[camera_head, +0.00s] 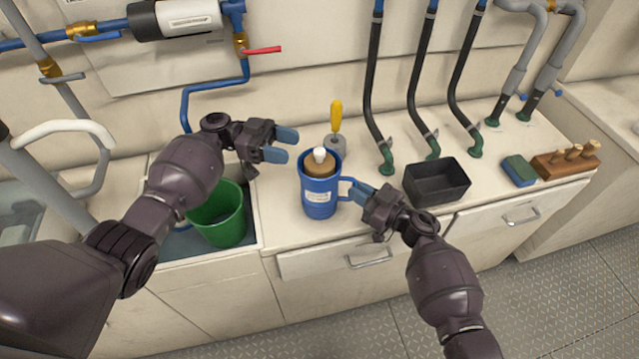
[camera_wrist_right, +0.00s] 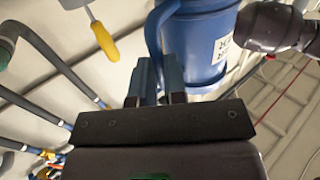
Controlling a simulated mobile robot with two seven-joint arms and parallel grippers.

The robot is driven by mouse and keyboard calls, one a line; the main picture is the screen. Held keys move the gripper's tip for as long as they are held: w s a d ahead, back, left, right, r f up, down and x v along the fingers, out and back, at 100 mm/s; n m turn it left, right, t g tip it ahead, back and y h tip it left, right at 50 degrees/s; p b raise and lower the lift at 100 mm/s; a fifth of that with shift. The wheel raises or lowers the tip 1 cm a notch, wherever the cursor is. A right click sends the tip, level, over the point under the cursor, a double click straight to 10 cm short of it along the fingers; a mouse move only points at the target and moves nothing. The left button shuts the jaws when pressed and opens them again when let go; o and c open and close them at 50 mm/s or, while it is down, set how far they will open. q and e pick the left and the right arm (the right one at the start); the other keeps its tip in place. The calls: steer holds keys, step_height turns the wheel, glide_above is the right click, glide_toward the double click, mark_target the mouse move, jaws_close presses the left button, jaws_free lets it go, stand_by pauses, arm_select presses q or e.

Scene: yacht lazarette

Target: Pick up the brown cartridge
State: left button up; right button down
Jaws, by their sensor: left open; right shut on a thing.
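The brown cartridge (camera_head: 322,172) with a white cap stands upright inside the blue canister (camera_head: 319,205) on the counter, its top showing above the rim. The canister also shows in the right wrist view (camera_wrist_right: 203,50). My right gripper (camera_head: 357,192) is shut on the canister's handle at its right side, and the wrist view shows its fingers (camera_wrist_right: 160,85) at the handle. My left gripper (camera_head: 287,145) is open and empty, to the upper left of the canister and apart from the cartridge. The lower part of the cartridge is hidden by the canister.
A yellow-handled tool (camera_head: 337,117) stands behind the canister. A green bucket (camera_head: 217,215) sits in the recess at left. A black bin (camera_head: 436,182), blue-green sponge (camera_head: 518,170) and wooden block with pegs (camera_head: 566,162) are at right. Black hoses (camera_head: 417,80) rise behind.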

mark_target(318, 150)
arm_select(q)
steer(key=shift+m, duration=0.3)
steer(key=shift+w+x, duration=0.15)
steer(key=shift+x, duration=1.75)
steer(key=shift+w+x, duration=0.15)
steer(key=shift+x, duration=1.75)
jaws_close()
